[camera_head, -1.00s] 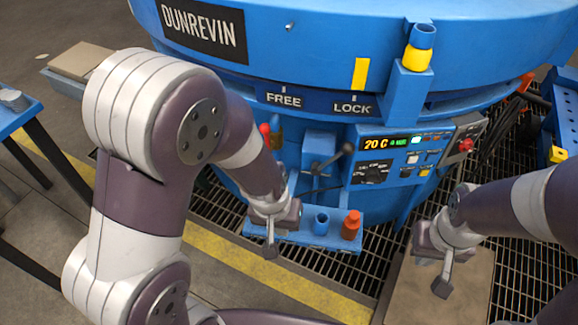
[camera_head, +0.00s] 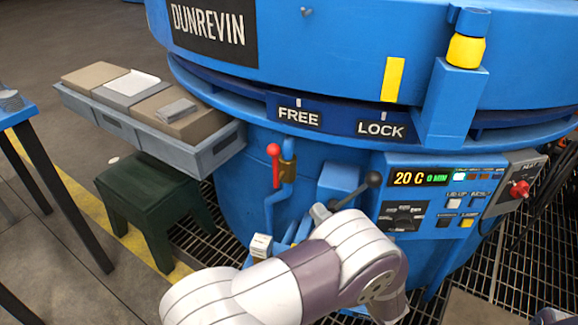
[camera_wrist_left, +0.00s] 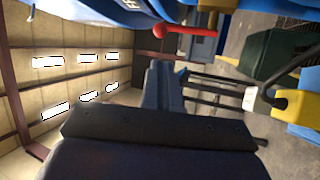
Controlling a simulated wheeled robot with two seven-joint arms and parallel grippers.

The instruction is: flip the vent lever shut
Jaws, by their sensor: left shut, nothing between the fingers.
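No label marks a vent lever. A lever with a dark round knob (camera_head: 373,180) stands on a small blue box on the furnace front, its rod slanting up to the right. A red-handled lever (camera_head: 275,165) stands upright on a pipe to its left; its red ball (camera_wrist_left: 168,30) shows in the left wrist view. My arm hides part of this area. My right gripper is out of view.
The control panel (camera_head: 440,195) is right of the dark-knobbed lever. A grey-blue tray (camera_head: 215,150) sticks out at left, above a dark green stool (camera_head: 150,205). A small white item (camera_head: 262,245) sits below the red lever.

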